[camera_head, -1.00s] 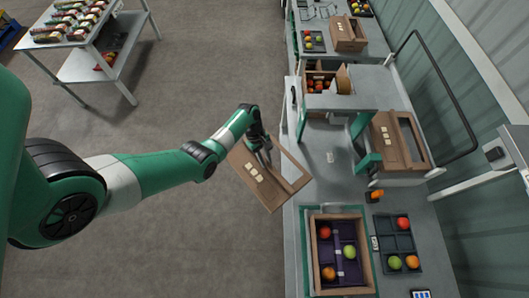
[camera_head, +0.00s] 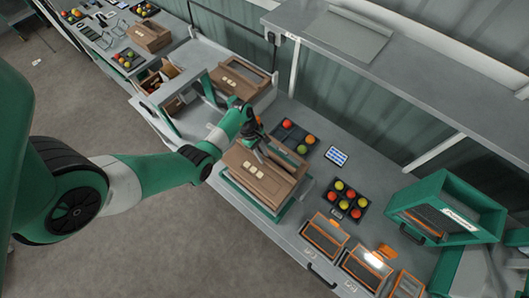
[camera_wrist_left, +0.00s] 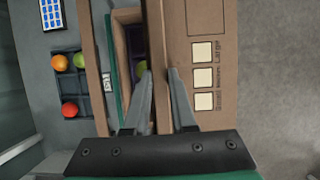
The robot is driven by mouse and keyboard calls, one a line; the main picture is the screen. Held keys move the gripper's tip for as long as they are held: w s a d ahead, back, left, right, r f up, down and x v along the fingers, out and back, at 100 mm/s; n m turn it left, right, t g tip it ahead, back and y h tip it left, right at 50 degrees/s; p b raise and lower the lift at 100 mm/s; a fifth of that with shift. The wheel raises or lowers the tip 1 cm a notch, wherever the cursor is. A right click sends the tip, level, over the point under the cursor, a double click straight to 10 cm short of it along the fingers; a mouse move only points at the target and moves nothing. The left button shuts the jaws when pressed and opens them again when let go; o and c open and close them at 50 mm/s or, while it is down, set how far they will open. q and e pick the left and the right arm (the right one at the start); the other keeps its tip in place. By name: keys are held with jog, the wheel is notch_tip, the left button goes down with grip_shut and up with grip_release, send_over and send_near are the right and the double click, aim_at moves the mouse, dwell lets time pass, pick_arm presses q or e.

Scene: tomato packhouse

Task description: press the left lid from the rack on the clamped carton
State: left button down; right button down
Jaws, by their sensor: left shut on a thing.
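My left gripper (camera_head: 259,152) is shut on a brown lid (camera_head: 250,178) with pale square labels and an open window. The wrist view shows the fingers (camera_wrist_left: 160,75) on the lid's bar (camera_wrist_left: 158,50) beside the window. The lid lies over the clamped carton (camera_head: 266,204), hiding most of it; I cannot tell whether they touch. Through the window I see the carton's inner wall (camera_wrist_left: 122,50) and a green tomato inside. The green clamp frame (camera_head: 235,188) shows around the carton's base. Another lid (camera_head: 228,83) sits on the rack behind. My right gripper is out of view.
A dark tray (camera_head: 283,133) with several tomatoes stands just behind the carton, a blue-white keypad (camera_head: 336,156) beyond it. To the right are another fruit tray (camera_head: 325,199), orange-framed bins (camera_head: 324,236) and a green machine (camera_head: 446,211).

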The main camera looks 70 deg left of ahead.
pick_arm(q)
jog(key=shift+w, duration=0.1)
jog(key=shift+f+b, duration=0.4)
jog(key=shift+b, duration=0.05)
jog(key=shift+f+b, duration=2.75)
jog(key=shift+f, duration=0.05)
jog(key=shift+f+b, duration=1.75)
jog(key=shift+f, duration=0.35)
jog(key=c, duration=0.7)
grip_release()
jog(key=shift+c, duration=1.4)
jog(key=shift+r, duration=0.1)
